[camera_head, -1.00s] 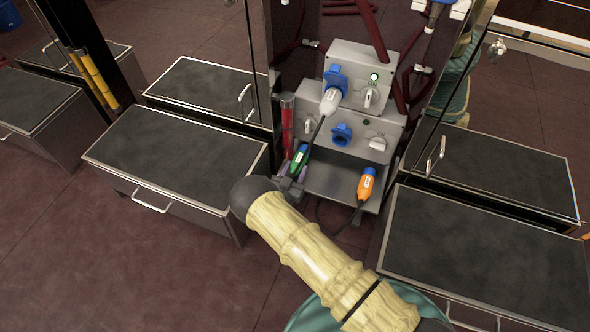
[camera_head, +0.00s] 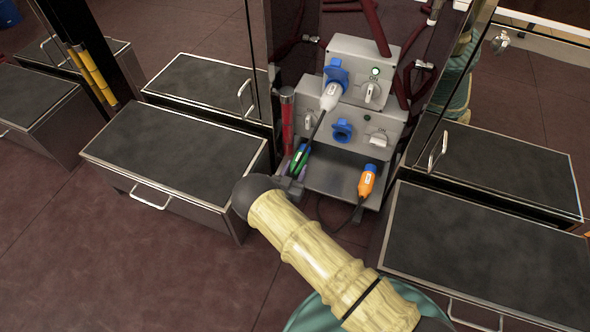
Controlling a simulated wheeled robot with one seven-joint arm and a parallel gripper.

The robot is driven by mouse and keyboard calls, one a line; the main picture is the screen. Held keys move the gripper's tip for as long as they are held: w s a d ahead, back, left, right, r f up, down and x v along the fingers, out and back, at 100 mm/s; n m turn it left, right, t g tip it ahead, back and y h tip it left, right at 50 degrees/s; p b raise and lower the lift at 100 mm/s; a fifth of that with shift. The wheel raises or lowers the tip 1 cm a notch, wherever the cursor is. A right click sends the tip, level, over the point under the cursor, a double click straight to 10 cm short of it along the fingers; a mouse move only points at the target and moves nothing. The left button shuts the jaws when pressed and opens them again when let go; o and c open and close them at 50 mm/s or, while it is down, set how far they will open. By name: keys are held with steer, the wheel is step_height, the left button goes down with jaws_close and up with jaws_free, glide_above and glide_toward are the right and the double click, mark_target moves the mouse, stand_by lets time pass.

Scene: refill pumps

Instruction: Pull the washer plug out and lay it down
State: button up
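A white-grey plug (camera_head: 331,96) sits in the blue socket (camera_head: 337,71) of the upper grey box, with a dark cable running down from it. A green plug (camera_head: 299,160) is tilted at the left edge of the grey tray (camera_head: 335,183) below the boxes. An orange plug (camera_head: 366,182) is at the tray's right side. Labels are too small to read, so I cannot tell which is the washer plug. My gripper (camera_head: 294,178) is beside the green plug, low at the tray's left edge. My arm hides much of it, and whether its fingers hold the green plug is unclear.
The lower box's blue socket (camera_head: 342,131) looks empty. A green light (camera_head: 375,72) glows on the upper box. A red cylinder (camera_head: 287,120) stands left of the boxes. Dark-topped drawer units stand left (camera_head: 175,150) and right (camera_head: 490,250). Floor is open at lower left.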

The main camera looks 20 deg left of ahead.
steer(key=o, duration=1.4)
steer(key=shift+c, duration=0.2)
steer(key=s+a+p, duration=0.1)
steer(key=s+p, duration=0.6)
steer(key=s, duration=1)
steer(key=shift+s+a, duration=0.15)
steer(key=shift+s, duration=0.05)
